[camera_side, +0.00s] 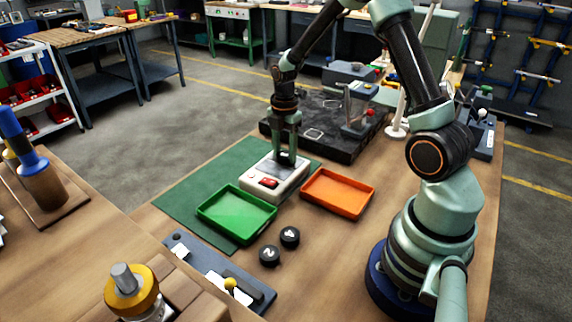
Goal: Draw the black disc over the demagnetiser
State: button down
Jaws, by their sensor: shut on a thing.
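The demagnetiser (262,192) is a pale box with a red switch on its top, standing partly on the green mat. My gripper (286,158) points down at the far part of its top face, with the fingertips at or just above that surface. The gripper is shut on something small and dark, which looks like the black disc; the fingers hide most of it. I cannot tell whether the disc touches the demagnetiser.
A green tray (236,232) stands just in front of the demagnetiser, and an orange tray (338,207) to its right. A dark slab (310,134) with fixtures lies behind. A grey plate with a yellow knob (230,284) is at the front. The green mat (190,196) is clear on the left.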

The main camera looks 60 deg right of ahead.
aim_at(278, 166)
jog(key=shift+a, duration=0.4)
jog(key=shift+a+f, duration=0.1)
jog(key=shift+a, duration=0.55)
jog(key=shift+a, duration=0.1)
jog(key=shift+a, duration=0.45)
jog(key=shift+s+d, duration=0.1)
jog(key=shift+d, duration=0.05)
jog(key=shift+d, duration=1.15)
jog(key=shift+d, duration=0.1)
